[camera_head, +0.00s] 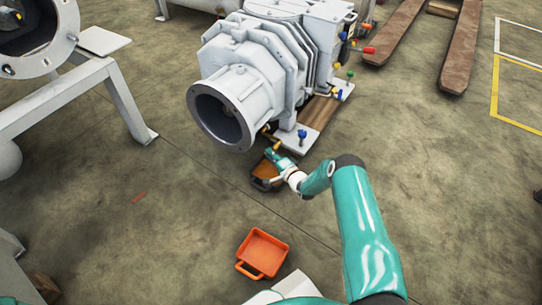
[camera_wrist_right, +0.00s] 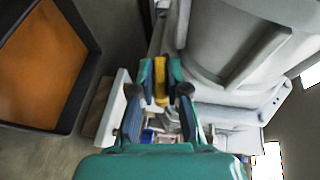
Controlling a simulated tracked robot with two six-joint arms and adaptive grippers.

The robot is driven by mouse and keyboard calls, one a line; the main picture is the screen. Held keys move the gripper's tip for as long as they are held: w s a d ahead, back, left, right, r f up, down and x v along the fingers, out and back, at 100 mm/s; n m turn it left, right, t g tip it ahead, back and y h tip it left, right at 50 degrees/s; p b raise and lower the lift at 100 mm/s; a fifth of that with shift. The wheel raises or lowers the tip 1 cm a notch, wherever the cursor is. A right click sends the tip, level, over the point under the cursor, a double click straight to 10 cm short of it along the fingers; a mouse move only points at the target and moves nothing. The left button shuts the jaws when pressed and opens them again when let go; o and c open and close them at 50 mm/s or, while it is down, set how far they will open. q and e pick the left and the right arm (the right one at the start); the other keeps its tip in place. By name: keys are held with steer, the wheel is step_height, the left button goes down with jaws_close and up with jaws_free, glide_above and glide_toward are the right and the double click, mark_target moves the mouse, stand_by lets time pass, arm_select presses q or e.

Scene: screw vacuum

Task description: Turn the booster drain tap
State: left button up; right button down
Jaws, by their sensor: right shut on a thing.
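The booster is the pale grey machine (camera_head: 255,75) with a round open flange facing me. A yellow tap handle (camera_wrist_right: 160,80) sits low beside its body, between the fingers of my right gripper (camera_wrist_right: 160,92), which is shut on it. In the head view my right gripper (camera_head: 275,153) is just below the flange's lower right edge, and a bit of yellow (camera_head: 277,146) shows at its tips. My left gripper is in neither view.
A dark-rimmed tray with an orange inside (camera_wrist_right: 42,65) lies on the floor beneath my right gripper. An orange tray (camera_head: 262,253) stands nearer. Blue (camera_head: 302,134), green and red handles are on the machine's right side. A grey stand (camera_head: 75,95) is at left.

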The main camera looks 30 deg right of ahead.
steer(key=shift+s+d+f+m+t, duration=0.15)
steer(key=shift+m+t, duration=0.1)
steer(key=shift+t, duration=0.25)
steer(key=shift+f+m+t, duration=0.1)
steer(key=shift+m+t, duration=0.15)
steer(key=shift+t, duration=0.25)
steer(key=c, duration=1.3)
jaws_free()
steer(key=shift+o, duration=0.7)
steer(key=shift+r, duration=0.1)
steer(key=s, duration=1.2)
steer(key=shift+f, duration=0.2)
